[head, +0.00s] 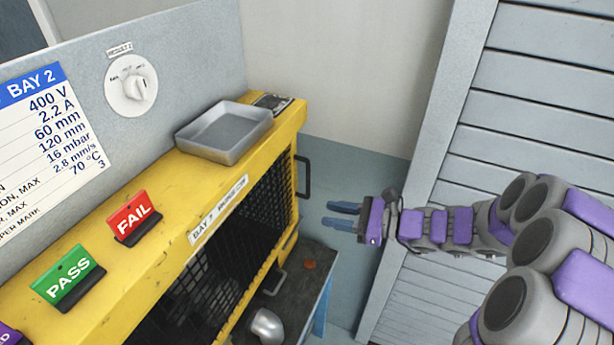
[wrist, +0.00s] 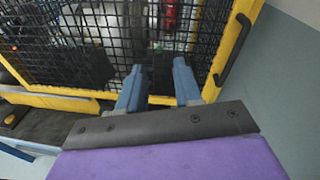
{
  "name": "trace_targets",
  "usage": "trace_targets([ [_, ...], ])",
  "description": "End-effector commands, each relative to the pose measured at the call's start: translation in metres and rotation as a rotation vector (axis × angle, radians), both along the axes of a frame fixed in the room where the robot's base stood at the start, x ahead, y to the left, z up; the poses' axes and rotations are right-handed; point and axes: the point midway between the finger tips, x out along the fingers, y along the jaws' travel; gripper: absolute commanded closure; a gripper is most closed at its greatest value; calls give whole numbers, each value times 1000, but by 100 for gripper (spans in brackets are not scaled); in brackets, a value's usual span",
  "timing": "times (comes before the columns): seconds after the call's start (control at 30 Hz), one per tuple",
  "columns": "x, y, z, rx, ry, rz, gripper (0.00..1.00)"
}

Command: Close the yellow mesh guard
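The yellow mesh guard is black mesh in a yellow frame, seen at a steep angle on the front of the yellow bench in the head view (head: 268,212). The wrist view shows its mesh (wrist: 85,45) and yellow frame close up, with a black handle (wrist: 232,50) on the right side. How far the guard stands open is hard to tell. My gripper (head: 343,215) is to the right of the bench front in the head view, apart from it. Its two blue fingers are spread and empty, pointing toward the mesh in the wrist view (wrist: 158,72).
A grey tray (head: 225,132), a red FAIL sign (head: 134,218) and a green PASS sign (head: 68,278) stand on the bench top. A dark shelf below bears a grey metal part (head: 267,325) and a red button (head: 309,265). A slatted grey panel (head: 540,100) stands behind my arm.

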Motion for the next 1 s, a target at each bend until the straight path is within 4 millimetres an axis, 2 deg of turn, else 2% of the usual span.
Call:
trace_targets([
  [0.03, 18, -15, -8, 46, 40, -68, 66],
  [0.1, 39, -33, -16, 98, 78, -146, 66],
  [0.2, 59, -53, -25, 149, 116, -230, 66],
  [0.3, 70, -65, -32, 179, 139, -280, 66],
  [0.4, 76, -67, -35, 190, 148, -300, 66],
  [0.57, 86, -49, -35, 189, 147, -298, 66],
  [1.0, 129, 23, -36, 188, 148, -295, 66],
])
